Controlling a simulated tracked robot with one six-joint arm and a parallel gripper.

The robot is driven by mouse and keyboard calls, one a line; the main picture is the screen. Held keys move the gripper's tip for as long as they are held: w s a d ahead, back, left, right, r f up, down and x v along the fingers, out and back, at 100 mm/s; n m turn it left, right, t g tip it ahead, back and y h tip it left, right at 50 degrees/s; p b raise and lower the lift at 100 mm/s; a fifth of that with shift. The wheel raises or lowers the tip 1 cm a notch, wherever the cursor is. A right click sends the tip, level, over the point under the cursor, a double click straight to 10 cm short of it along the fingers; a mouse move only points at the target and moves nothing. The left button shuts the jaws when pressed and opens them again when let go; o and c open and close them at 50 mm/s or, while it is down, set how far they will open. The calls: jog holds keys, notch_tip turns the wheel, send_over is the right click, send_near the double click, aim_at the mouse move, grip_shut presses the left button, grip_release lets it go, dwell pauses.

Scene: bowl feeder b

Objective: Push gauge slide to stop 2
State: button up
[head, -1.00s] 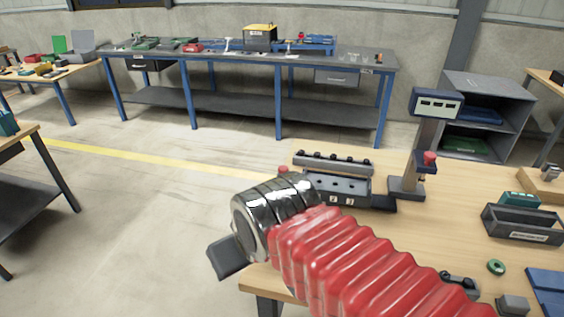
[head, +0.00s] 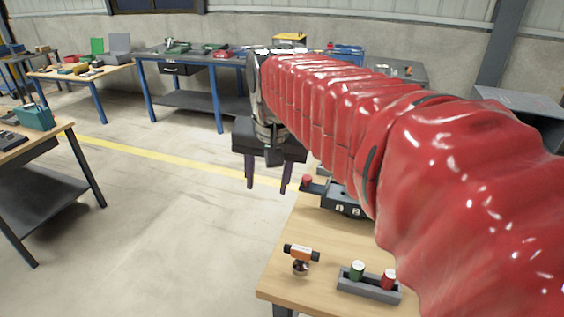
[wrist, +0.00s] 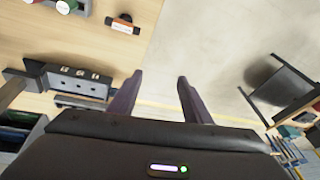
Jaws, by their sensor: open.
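The dark gauge block with small white number labels (head: 343,200) is on the wooden bench, partly hidden behind my red arm. A red knob (head: 307,181) shows at its left end. In the wrist view the labelled block (wrist: 80,82) lies left of the fingers; I cannot make out the slide's position against the stops. My gripper (head: 268,188) is open and empty, its fingers pointing down, left of the red knob and apart from it in the picture. In the wrist view both purple-grey fingers (wrist: 160,78) have nothing between them, with the bench edge and floor beyond.
An orange tool with black ends (head: 301,253) stands on the near bench (head: 335,245). Beside it is a grey tray (head: 368,289) with a green and a red cylinder. Left of the bench is open floor. Other benches stand at the back and left.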

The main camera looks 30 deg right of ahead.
jog(key=w+d+r+m+g, duration=0.1)
jog(key=w+d+m+g, duration=0.1)
jog(key=w+d+m, duration=0.55)
jog(key=m+g, duration=0.2)
jog(key=m, duration=0.2)
send_over(307, 177)
notch_tip(307, 177, down, 3)
jog(key=shift+f+y, duration=0.1)
jog(key=shift+y, duration=0.2)
jog(key=shift+f, duration=0.15)
notch_tip(307, 177, down, 14)
jog(key=shift+r, duration=0.25)
jog(key=shift+c, duration=0.4)
grip_shut()
jog(key=shift+a, duration=0.2)
jog(key=shift+d, duration=0.15)
